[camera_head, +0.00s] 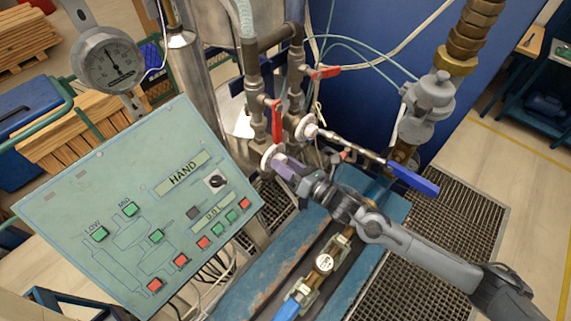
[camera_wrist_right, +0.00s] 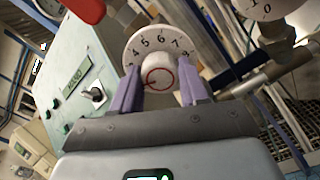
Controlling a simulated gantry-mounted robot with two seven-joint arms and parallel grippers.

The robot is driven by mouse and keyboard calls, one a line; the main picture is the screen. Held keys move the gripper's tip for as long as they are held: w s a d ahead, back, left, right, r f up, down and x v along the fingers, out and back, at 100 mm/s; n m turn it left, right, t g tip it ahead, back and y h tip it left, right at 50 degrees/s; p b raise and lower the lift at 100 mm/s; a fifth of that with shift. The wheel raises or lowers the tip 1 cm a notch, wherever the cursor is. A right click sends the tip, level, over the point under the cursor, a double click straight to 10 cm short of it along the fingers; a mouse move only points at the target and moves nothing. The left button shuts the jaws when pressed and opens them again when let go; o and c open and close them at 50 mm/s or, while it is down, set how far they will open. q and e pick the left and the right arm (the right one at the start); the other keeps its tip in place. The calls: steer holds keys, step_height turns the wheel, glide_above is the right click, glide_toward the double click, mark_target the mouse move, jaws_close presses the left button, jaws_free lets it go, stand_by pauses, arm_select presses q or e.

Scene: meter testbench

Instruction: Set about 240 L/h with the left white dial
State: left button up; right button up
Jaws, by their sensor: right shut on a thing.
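The left white dial (camera_head: 269,158) sits on the pipework just right of the green panel. In the right wrist view its white scale (camera_wrist_right: 141,43) shows numbers from about 4 to 8 around a central knob (camera_wrist_right: 159,74) with a red ring. My right gripper (camera_head: 283,166) is at this dial, its two purple fingers one on each side of the knob, shut on it. The second white dial (camera_head: 306,127) is up and to the right; it also shows in the right wrist view (camera_wrist_right: 262,8). My left gripper is not in view.
The green panel (camera_head: 95,205) with buttons and a HAND label stands at left. Red valve levers (camera_head: 277,120) hang close above the dial. A blue-handled lever (camera_head: 413,180) sticks out above my right arm. A round gauge (camera_head: 108,60) is at upper left.

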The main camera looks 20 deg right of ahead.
steer(key=m+p, duration=0.6)
steer(key=m, duration=1.9)
steer(key=shift+m, duration=0.4)
steer(key=shift+f, duration=0.1)
steer(key=o, duration=1.1)
steer(key=shift+c, duration=0.2)
steer(key=shift+s, duration=0.1)
